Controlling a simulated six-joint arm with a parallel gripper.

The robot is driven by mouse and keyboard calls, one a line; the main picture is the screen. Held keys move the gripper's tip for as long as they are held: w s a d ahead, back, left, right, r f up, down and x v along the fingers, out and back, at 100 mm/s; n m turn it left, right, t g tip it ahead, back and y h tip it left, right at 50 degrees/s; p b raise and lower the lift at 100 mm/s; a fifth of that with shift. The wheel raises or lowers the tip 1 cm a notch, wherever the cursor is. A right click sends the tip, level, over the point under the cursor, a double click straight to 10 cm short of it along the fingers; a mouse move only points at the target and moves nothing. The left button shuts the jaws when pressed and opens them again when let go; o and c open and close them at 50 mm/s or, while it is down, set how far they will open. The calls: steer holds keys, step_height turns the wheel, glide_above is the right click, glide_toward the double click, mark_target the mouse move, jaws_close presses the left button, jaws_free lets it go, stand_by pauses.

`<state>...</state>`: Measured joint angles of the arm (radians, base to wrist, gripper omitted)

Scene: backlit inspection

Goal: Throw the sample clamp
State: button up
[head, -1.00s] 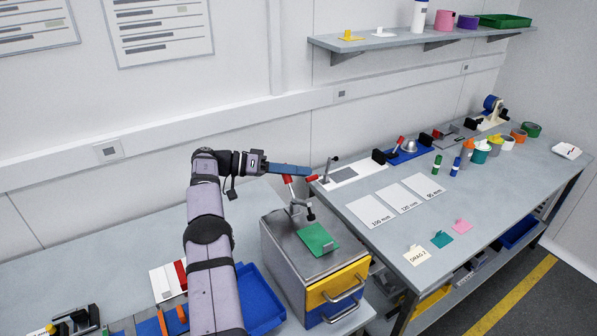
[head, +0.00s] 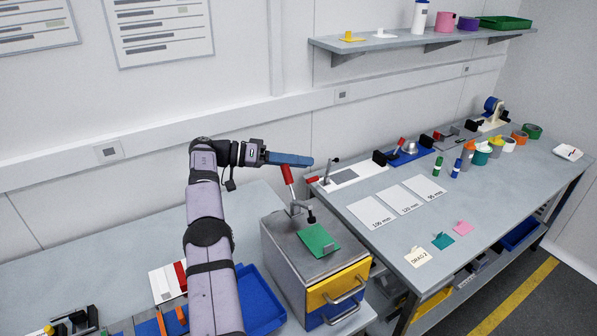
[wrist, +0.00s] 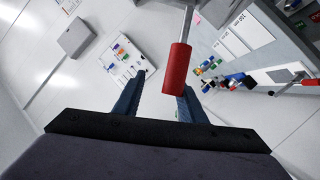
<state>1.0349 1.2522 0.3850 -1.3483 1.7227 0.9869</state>
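A toggle clamp (head: 293,208) with a red handle (head: 287,174) stands on the grey drawer cabinet (head: 283,233). Its handle points up, tilted slightly left. Its black tip (head: 311,218) is by the rear edge of a green plate (head: 319,240); I cannot tell if they touch. My gripper (head: 311,161) reaches right, above the handle's top. In the wrist view my gripper (wrist: 162,82) is open, its blue fingers apart. The red handle (wrist: 179,68) shows near the right finger, partly overlapping it; contact is unclear.
A second clamp (head: 326,172) with a low red handle stands on the right bench (head: 460,195), close to my fingertips. The yellow-front drawer (head: 335,284) has a metal handle. A blue tray (head: 262,300) lies left of the cabinet.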

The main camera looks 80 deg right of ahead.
step_height(320, 180, up, 7)
steer(key=p, duration=0.5)
